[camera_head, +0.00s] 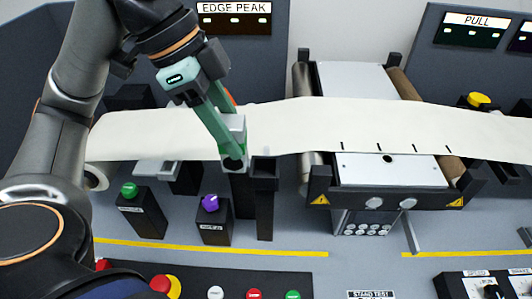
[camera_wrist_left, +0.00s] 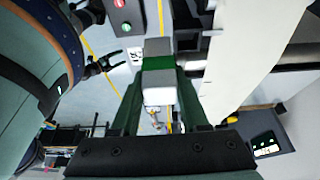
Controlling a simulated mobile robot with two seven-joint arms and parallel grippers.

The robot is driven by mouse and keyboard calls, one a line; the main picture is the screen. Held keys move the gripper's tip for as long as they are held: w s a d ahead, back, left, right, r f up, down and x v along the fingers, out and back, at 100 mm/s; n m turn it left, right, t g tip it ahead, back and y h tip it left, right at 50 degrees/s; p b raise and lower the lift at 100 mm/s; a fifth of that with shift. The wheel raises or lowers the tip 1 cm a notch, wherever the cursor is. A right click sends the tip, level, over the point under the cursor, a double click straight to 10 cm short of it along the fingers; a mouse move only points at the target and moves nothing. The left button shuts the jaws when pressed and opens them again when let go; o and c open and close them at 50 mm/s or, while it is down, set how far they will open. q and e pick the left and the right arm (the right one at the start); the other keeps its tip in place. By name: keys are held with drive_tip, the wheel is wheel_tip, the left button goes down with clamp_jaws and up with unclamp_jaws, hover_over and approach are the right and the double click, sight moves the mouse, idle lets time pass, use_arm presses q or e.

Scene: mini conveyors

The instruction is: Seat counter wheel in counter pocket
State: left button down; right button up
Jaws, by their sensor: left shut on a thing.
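My left gripper (camera_head: 233,150) has long green fingers and reaches down over the paper web. It is shut on a pale grey-white block with a dark round lower end, which I take to be the counter wheel (camera_head: 236,127). In the left wrist view a pale block (camera_wrist_left: 159,97) shows between the green fingers. The held piece is just above and left of a dark upright post with a squared top (camera_head: 264,172), likely the counter pocket. Whether the piece touches the post or another dark post below it, I cannot tell.
A cream paper web (camera_head: 275,124) runs across behind the posts to a roller unit (camera_head: 390,170) at right. A green-knobbed box (camera_head: 142,218) and a purple-knobbed box (camera_head: 213,222) stand at front left. A yellow floor line (camera_head: 270,252) and button panel lie nearer.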

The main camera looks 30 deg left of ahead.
use_arm(q)
drive_tip(key=shift+w+d+f+b, duration=0.1)
drive_tip(key=shift+w+f+b, duration=0.2)
drive_tip(key=shift+w+f, duration=1.15)
drive_tip(key=shift+w+d+f+b, duration=0.1)
drive_tip(key=shift+w+f+b, duration=0.2)
drive_tip(key=shift+w+f, duration=1.1)
drive_tip(key=shift+w+d+f+b, duration=0.1)
drive_tip(key=shift+w+f+b, duration=0.4)
drive_tip(key=shift+f, duration=1.6)
drive_tip(key=shift+w+f, duration=0.1)
drive_tip(key=shift+w, duration=0.1)
drive_tip(key=shift+c, duration=2)
unclamp_jaws()
drive_tip(key=p+v, duration=0.2)
drive_tip(key=v, duration=1)
drive_tip(key=shift+p, duration=0.35)
